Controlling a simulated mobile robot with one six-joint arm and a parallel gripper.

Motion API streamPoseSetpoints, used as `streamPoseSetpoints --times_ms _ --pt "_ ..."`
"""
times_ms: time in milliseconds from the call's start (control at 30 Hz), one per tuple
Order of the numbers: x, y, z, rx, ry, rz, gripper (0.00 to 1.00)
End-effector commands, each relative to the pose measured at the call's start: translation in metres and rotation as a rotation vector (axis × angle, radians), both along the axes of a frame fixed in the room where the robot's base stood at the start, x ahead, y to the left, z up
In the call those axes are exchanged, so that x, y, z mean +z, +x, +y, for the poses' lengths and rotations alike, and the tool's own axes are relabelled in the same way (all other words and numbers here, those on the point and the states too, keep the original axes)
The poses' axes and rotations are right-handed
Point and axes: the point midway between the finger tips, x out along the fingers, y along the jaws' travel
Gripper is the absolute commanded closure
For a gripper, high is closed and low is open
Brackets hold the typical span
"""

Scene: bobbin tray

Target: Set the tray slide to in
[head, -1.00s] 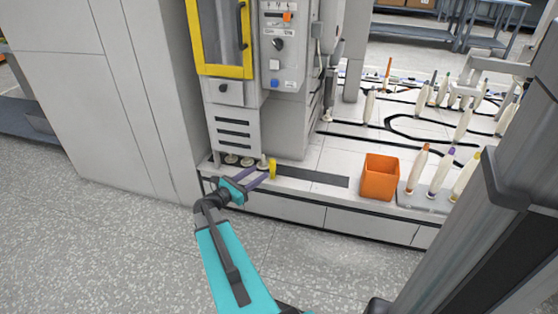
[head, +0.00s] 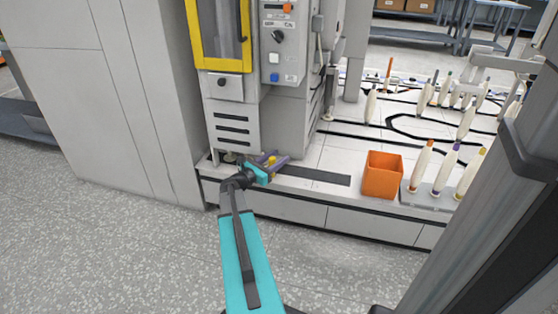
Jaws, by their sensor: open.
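The tray slide's yellow handle (head: 271,160) shows at the left end of a dark slot (head: 318,176) in the pale ledge below the machine. The gripper hides the lower part of the handle and the nearest end of the slot.
The machine (head: 236,125) with a yellow-framed door (head: 218,69) stands just behind. An orange bin (head: 382,178) and several bobbins on a grey holder (head: 425,199) are to the right. The ledge between slot and bin is clear.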

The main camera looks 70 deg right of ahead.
Motion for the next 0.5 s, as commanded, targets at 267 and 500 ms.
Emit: streamPoseSetpoints --times_ms 267,500 --pt "0.0006 -0.0029 -0.0102 0.002 0.0 0.0 0.58" --pt "0.0007 -0.003 -0.0098 0.001 0.0 0.001 0.63"
